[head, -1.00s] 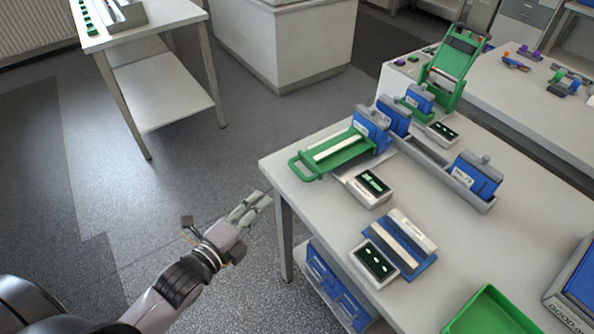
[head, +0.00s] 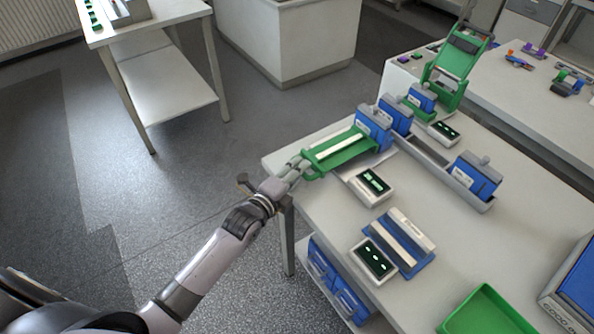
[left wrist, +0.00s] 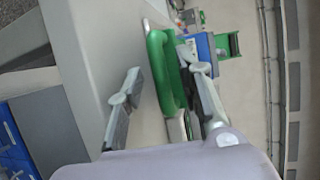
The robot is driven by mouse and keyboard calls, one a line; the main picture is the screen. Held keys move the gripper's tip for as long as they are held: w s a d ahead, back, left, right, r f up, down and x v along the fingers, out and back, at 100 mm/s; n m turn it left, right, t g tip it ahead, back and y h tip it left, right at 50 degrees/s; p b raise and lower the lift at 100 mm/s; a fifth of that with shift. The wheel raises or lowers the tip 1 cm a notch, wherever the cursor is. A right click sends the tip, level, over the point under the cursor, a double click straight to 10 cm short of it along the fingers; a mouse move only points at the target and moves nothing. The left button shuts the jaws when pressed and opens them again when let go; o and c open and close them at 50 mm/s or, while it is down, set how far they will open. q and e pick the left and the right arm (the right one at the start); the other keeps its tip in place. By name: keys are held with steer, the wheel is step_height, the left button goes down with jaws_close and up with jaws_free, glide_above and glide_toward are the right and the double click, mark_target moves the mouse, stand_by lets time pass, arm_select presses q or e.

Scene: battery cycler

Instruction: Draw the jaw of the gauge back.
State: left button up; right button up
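The gauge stands at the table's left corner in the head view, with a blue block (head: 373,126) at its right end. Its green jaw (head: 350,157), with a pale strip along it, points left toward the table edge. My left gripper (head: 297,167) is at the left end of the jaw, where it covers the handle. In the left wrist view, the green handle (left wrist: 158,68) lies between the two spread fingers of my left gripper (left wrist: 165,95). The right finger is close to the handle; a gap shows on the left. My right gripper is out of view.
A display box (head: 372,186) sits in front of the gauge, and another blue unit with a display (head: 375,258) is nearer. A grey rail (head: 440,165) with blue modules runs behind. A green tray (head: 487,312) is at the front. The floor left of the table is clear.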

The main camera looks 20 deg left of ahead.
arm_select(q)
steer(key=shift+c, duration=0.2)
jaws_close()
stand_by(0.7)
